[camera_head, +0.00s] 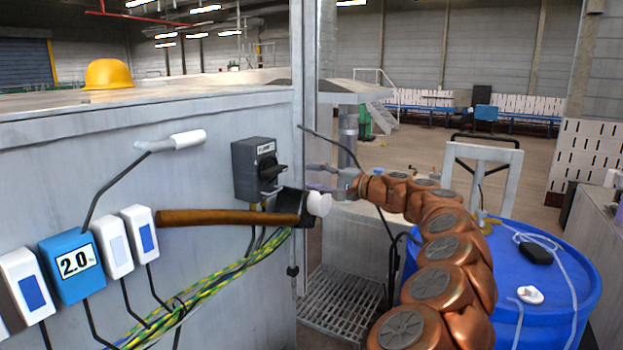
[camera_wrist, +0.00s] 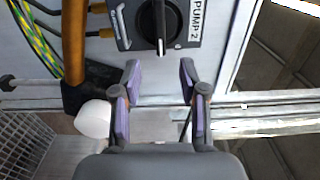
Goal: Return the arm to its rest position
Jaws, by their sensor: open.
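My copper-coloured arm reaches from the lower right of the head view toward the grey cabinet. My gripper (camera_head: 318,178) is at its end, a short way right of the rotary switch. In the wrist view my gripper (camera_wrist: 160,84) is open, with its purple-padded fingers spread and nothing between them. The grey switch box (camera_head: 258,168) with a black knob is on the cabinet wall. In the wrist view the knob (camera_wrist: 158,22) lies just beyond the fingertips, apart from them, beside a "PUMP-2" label. Its pointer line runs up and down in that view.
A hammer (camera_head: 230,217) with a brown handle hangs below the switch; its white-ended head (camera_wrist: 92,118) is close to my left finger in the wrist view. Cables (camera_head: 215,285) run beneath. A blue barrel (camera_head: 570,300) stands right of my arm. A metal grating (camera_head: 343,298) lies below.

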